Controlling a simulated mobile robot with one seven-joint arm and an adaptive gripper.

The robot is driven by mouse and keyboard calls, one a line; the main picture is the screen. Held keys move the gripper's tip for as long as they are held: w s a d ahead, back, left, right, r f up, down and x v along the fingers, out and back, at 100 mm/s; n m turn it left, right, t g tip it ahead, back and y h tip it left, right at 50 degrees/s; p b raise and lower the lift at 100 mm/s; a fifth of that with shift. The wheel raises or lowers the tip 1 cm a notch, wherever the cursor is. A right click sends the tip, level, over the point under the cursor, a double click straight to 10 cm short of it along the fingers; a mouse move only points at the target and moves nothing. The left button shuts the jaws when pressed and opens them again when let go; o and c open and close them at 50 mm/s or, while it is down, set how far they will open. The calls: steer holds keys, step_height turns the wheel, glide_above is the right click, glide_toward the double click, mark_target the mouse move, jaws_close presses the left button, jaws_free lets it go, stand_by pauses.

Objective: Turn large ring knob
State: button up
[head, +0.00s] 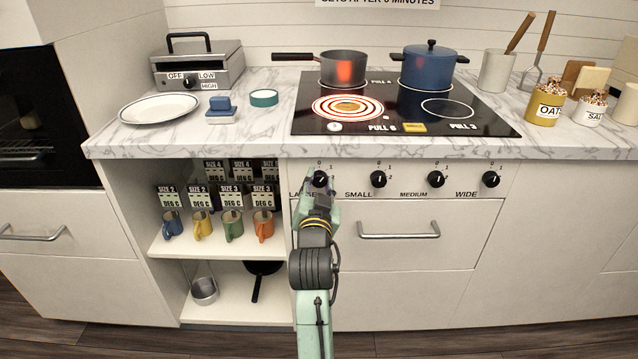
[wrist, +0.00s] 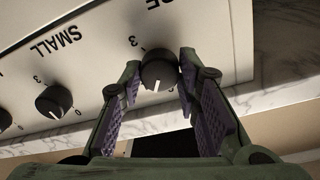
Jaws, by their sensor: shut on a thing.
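The large ring knob (head: 320,179) is the leftmost black knob on the cabinet front, beside the partly covered label starting "LA". It also shows in the wrist view (wrist: 159,70), where its label is upside down and cut off by the top edge. My gripper (wrist: 161,72) is shut on this knob, one fingertip on each side. In the head view my gripper (head: 318,186) reaches up to the knob from below and covers part of its label. The knob's white mark points toward the bottom of the wrist view, between the 3 and 0 sides.
The small knob (head: 378,179), medium knob (head: 435,179) and wide knob (head: 491,179) sit to the right. Above, the cooktop (head: 385,118) has a glowing ringed burner (head: 348,106), a grey pan (head: 343,68) and a blue pot (head: 430,68). A drawer handle (head: 398,235) juts out below.

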steer(key=n, duration=0.6)
steer(key=shift+p, duration=0.35)
steer(key=shift+n, duration=0.4)
steer(key=o, duration=1.2)
steer(key=shift+c, duration=0.2)
steer(key=s, duration=0.7)
steer(key=shift+s+a+f, duration=0.15)
steer(key=shift+s+f, duration=0.05)
steer(key=shift+s, duration=0.05)
